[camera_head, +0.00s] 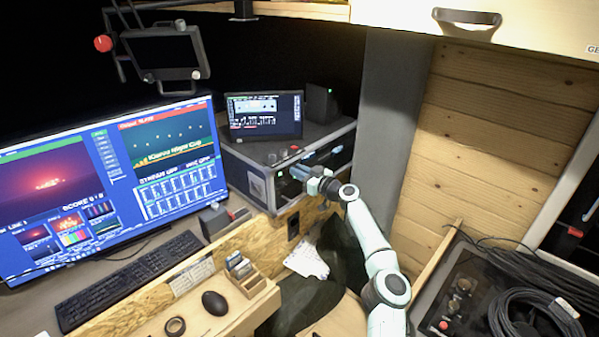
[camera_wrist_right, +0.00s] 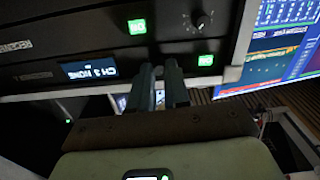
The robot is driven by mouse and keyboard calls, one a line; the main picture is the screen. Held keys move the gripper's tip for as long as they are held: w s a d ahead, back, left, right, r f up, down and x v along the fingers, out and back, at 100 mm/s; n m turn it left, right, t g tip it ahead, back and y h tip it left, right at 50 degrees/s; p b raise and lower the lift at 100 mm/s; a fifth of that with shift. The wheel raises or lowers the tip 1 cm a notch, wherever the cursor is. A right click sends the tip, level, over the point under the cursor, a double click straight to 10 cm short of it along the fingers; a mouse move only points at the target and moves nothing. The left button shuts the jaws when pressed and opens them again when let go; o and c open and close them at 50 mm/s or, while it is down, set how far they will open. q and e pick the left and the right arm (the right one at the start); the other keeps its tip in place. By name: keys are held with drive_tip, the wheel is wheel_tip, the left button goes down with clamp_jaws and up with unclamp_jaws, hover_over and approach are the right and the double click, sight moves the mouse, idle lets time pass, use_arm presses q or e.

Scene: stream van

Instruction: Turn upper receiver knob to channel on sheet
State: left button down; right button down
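The rack case (camera_head: 262,160) stands right of the big monitor, its front partly hidden by my right arm. My right gripper (camera_head: 300,172) is at that front. In the wrist view, a round dark knob (camera_wrist_right: 203,21) with a light scale sits on a black panel. Green-lit buttons (camera_wrist_right: 137,26) and a small blue display (camera_wrist_right: 89,69) are near it; its text is too small to read surely. The right gripper's two fingers (camera_wrist_right: 160,72) stand slightly apart, empty, below and left of the knob in the picture, not around it. A small printed sheet (camera_head: 190,278) lies by the keyboard. My left gripper is out of view.
A small screen (camera_head: 264,114) and a black box (camera_head: 322,102) stand on the case. A grey pillar (camera_head: 385,120) rises right of it. A keyboard (camera_head: 128,280), mouse (camera_head: 215,303) and wooden holder (camera_head: 246,283) are on the desk. Coiled cables (camera_head: 535,310) lie lower right.

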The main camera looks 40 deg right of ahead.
drive_tip(key=shift+r+m, duration=0.1)
drive_tip(key=shift+m, duration=0.2)
drive_tip(key=m, duration=2.3)
drive_tip(key=shift+r, duration=0.15)
idle(0.4)
drive_tip(key=shift+d, duration=0.1)
drive_tip(key=c, duration=1.3)
unclamp_jaws()
drive_tip(key=shift+o, duration=1)
drive_tip(key=shift+w, duration=0.1)
drive_tip(key=shift+f, duration=0.2)
